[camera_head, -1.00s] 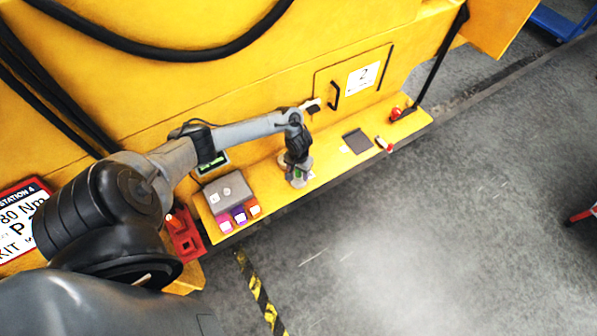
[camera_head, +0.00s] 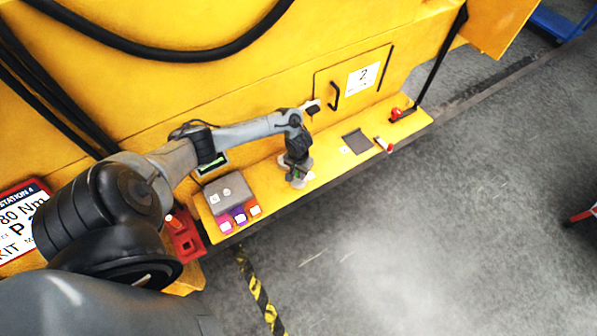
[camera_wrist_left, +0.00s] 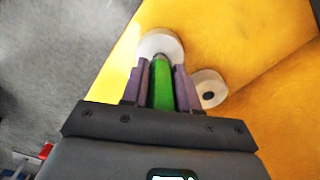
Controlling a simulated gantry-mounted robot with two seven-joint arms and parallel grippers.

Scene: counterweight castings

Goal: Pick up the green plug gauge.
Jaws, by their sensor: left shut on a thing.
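The green plug gauge (camera_wrist_left: 162,85) is a green cylinder, and it lies between the two purple-grey fingers of my left gripper (camera_wrist_left: 161,80) in the left wrist view. The fingers are shut on it. A whitish round end (camera_wrist_left: 160,44) shows just beyond the fingertips. In the head view my left gripper (camera_head: 297,178) points down at the yellow ledge (camera_head: 325,165), and the gauge is mostly hidden there. I cannot tell whether the gauge touches the ledge. My right gripper is not in view.
A pale round piece with a dark centre (camera_wrist_left: 208,89) stands beside the right finger. On the ledge are a grey block (camera_head: 228,191) with coloured labelled pieces to the left, and a dark flat plate (camera_head: 356,141) and a red-and-white item (camera_head: 384,145) to the right.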

